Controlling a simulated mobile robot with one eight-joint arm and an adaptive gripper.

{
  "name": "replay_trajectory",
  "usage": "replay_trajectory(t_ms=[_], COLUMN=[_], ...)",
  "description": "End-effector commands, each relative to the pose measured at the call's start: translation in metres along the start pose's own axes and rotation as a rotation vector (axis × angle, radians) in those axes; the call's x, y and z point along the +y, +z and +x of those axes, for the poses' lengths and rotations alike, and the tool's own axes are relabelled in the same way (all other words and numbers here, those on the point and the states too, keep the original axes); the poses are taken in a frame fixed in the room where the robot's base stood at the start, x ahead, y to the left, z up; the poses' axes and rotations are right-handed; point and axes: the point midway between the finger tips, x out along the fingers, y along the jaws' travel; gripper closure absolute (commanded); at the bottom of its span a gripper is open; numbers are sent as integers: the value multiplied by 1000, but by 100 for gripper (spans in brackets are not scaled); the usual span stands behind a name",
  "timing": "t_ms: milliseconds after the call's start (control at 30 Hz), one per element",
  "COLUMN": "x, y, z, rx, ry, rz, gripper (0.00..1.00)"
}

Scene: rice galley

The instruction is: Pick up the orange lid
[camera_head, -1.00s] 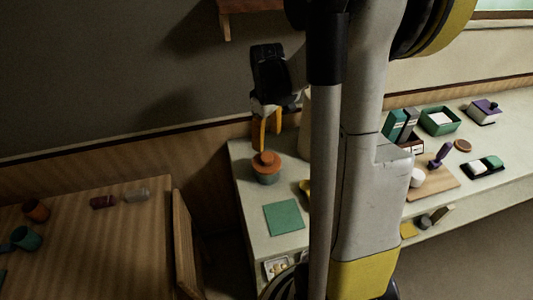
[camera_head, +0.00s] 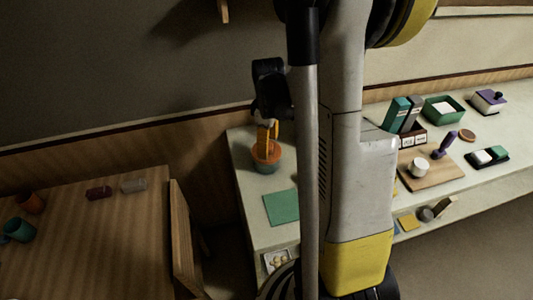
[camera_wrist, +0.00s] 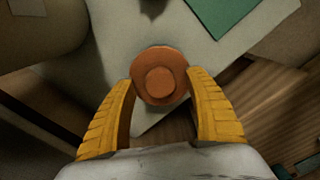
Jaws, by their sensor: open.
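The orange lid (camera_head: 266,152) sits on a teal pot (camera_head: 267,167) on the pale counter, near its left end. In the wrist view the lid (camera_wrist: 160,76) is a round orange disc with a raised round knob in its middle. My gripper (camera_head: 268,137) is right above the lid in the head view, its yellow fingers pointing down. In the wrist view my gripper (camera_wrist: 160,98) is open, with one finger on each side of the lid. A small gap shows beside the lid; I cannot tell whether the fingertips touch it.
A green square mat (camera_head: 282,207) lies on the counter in front of the pot. A wooden table (camera_head: 95,240) with cups stands at the left, beside a wooden chair (camera_head: 184,230). Boxes and a cutting board (camera_head: 432,172) are on the counter at the right.

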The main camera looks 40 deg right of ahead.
Motion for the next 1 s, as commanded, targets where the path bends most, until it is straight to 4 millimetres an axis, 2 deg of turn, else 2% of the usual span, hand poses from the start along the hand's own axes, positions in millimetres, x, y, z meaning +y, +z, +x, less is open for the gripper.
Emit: replay_trajectory(t_ms=[67,267,300,367,400,467,867,900,1000], x=[0,0,0,0,0,0,0,0,0], y=[0,0,0,0,0,0,0,0,0], z=[11,10,10,10,10,10,9,7,0], rx=[0,0,0,0,0,0,0,0,0], ry=[0,0,0,0,0,0,0,0,0], rz=[0,0,0,0,0,0,0,0,0], gripper=[37,37,42,60,72,89,90,94,94])
